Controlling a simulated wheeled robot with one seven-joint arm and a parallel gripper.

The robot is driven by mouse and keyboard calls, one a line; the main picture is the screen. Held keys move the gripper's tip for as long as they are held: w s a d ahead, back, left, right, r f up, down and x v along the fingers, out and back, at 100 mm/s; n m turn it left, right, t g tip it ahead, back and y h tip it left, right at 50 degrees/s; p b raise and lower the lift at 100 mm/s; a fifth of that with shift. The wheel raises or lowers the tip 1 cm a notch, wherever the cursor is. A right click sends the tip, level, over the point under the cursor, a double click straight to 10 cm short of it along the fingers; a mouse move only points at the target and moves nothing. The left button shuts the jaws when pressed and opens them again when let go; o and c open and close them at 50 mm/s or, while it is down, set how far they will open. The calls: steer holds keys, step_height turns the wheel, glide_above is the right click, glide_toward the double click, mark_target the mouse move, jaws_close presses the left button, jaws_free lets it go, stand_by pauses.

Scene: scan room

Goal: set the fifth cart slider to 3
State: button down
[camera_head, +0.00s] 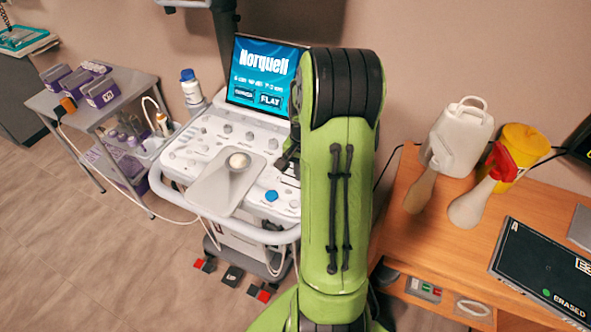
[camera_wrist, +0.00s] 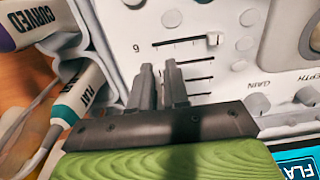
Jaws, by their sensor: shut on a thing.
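In the wrist view several slider slots (camera_wrist: 195,61) run side by side on the white panel. One light slider knob (camera_wrist: 214,39) sits at the right end of the slot farthest from my gripper. My gripper (camera_wrist: 158,68) is at the left ends of the nearer slots, its two grey fingers close together with a narrow gap. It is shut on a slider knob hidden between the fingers. I cannot tell which slider this is.
Probes in holders (camera_wrist: 85,92), labelled FLAT and CURVED, stand close left of my gripper. Dials (camera_wrist: 258,104) lie to the right. The cart screen (camera_head: 262,78) reads Norquell and FLAT. A wooden desk (camera_head: 425,235) with bottles is right of my arm.

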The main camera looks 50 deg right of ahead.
steer(key=shift+s, duration=0.15)
steer(key=c, duration=1.1)
jaws_free()
steer(key=shift+s, duration=0.1)
steer(key=shift+r, duration=0.15)
step_height(320, 180, up, 16)
steer(key=p, duration=0.4)
steer(key=shift+f, duration=0.25)
